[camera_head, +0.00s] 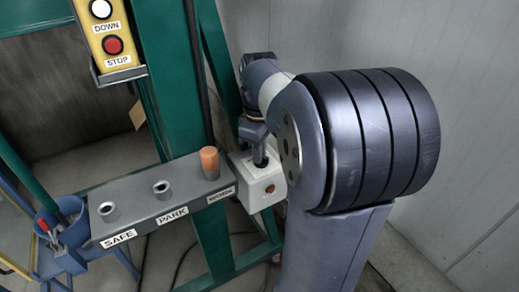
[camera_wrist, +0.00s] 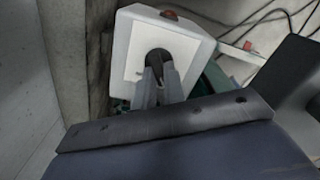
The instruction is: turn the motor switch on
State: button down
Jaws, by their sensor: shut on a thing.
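The motor switch box (camera_head: 243,165) is a white box with an orange-red button on its front, on the green frame right of the grey shelf. In the wrist view the box (camera_wrist: 132,38) has a pale front plate with a dark round knob (camera_wrist: 158,56) in its middle. My gripper (camera_wrist: 160,78) is shut on this knob, its two grey fingers on either side of it. In the head view my gripper (camera_head: 260,158) reaches down to the box. The fingers hide part of the knob, so I cannot tell its exact setting.
A grey shelf (camera_head: 145,212) labelled SAFE, PARK and WORK has grey sockets at SAFE and PARK and an orange cylinder (camera_head: 209,163) at WORK. A yellow DOWN/STOP panel (camera_head: 109,32) is upper left. Cables (camera_wrist: 262,22) lie on the floor. A wall stands at right.

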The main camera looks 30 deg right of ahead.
jog(key=shift+r, duration=0.15)
jog(key=m+p, duration=0.2)
jog(key=m, duration=0.1)
jog(key=shift+p, duration=0.35)
jog(key=m+p, duration=0.2)
jog(key=m, duration=0.1)
jog(key=shift+d+m, duration=0.15)
jog(key=shift+m, duration=0.25)
jog(key=m+p, duration=0.2)
jog(key=m, duration=0.1)
jog(key=shift+d, duration=0.1)
jog(key=shift+m+p, duration=0.65)
jog(key=shift+m, duration=1.25)
jog(key=c, duration=1.5)
grip_release()
